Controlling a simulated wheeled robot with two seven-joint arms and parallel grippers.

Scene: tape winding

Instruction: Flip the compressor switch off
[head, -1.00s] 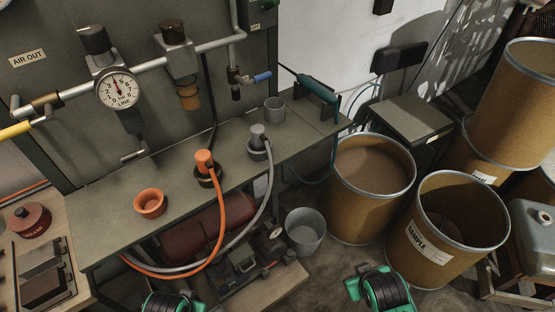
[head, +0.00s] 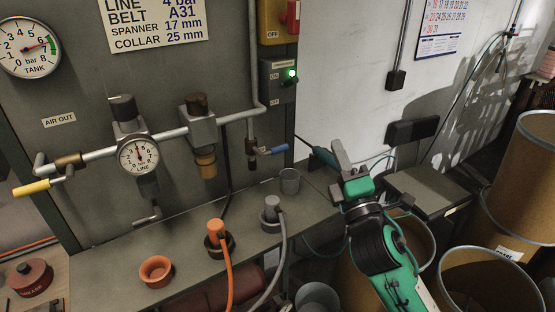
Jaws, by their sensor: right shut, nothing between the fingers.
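The compressor switch (head: 279,84) is a dark grey box on the right edge of the grey panel, with a lit green lamp (head: 292,73) and small labels, one reading ON. Its lever is too small to make out. My right gripper (head: 338,152) is shut and empty, raised over the right end of the bench, below and to the right of the switch and apart from it. My left gripper is out of view.
A yellow box with a red handle (head: 292,15) is just above the switch. A pipe with a blue-handled valve (head: 272,151) runs below it. A grey cup (head: 289,181) and hose fittings stand on the bench (head: 190,260). Brown drums (head: 490,280) fill the right.

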